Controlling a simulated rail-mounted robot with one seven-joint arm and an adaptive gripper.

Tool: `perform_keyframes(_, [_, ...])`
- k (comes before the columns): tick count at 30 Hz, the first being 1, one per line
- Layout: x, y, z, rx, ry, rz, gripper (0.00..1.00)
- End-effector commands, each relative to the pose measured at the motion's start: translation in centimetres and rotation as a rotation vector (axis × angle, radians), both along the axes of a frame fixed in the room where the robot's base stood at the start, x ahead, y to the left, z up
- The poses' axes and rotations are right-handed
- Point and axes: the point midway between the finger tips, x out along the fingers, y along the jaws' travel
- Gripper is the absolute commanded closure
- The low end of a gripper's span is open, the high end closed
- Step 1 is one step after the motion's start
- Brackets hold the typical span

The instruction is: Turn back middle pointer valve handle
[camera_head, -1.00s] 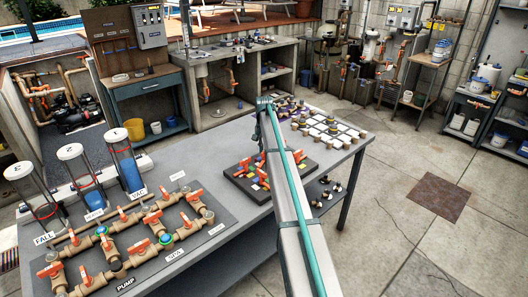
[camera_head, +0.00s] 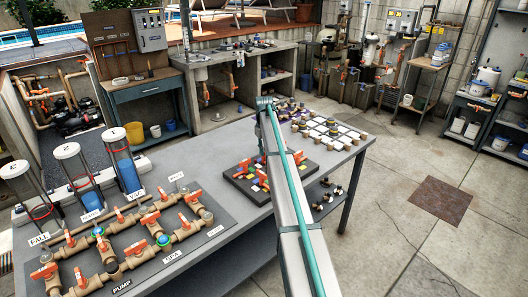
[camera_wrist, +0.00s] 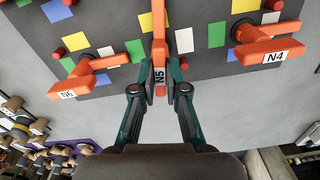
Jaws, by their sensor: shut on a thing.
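A dark board (camera_head: 232,183) with orange pointer handles and coloured patches lies on the grey bench. In the wrist view, the handle labelled N5 (camera_wrist: 159,30) is at top centre, pointing down the picture. My gripper (camera_wrist: 159,92) is shut on its labelled end, one finger on each side. Handle N4 (camera_wrist: 268,48) is to the right, lying nearly level. Handle N6 (camera_wrist: 85,77) is to the left, slanting down-left. The upper part of N5 is cut off by the frame. In the head view, my arm hides the gripper and part of the board.
Pipework with orange valves (camera_head: 133,247) fills the bench's left front, with clear cylinders (camera_head: 125,165) behind. White tiles with knobs (camera_head: 330,130) stand beyond the board. Small fittings (camera_wrist: 25,125) lie at lower left in the wrist view.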

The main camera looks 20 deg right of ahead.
Motion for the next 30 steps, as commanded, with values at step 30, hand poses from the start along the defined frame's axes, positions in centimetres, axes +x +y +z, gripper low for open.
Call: perform_keyframes(30, [0.09,-0.03,0.09,-0.001,-0.002,0.183,0.69])
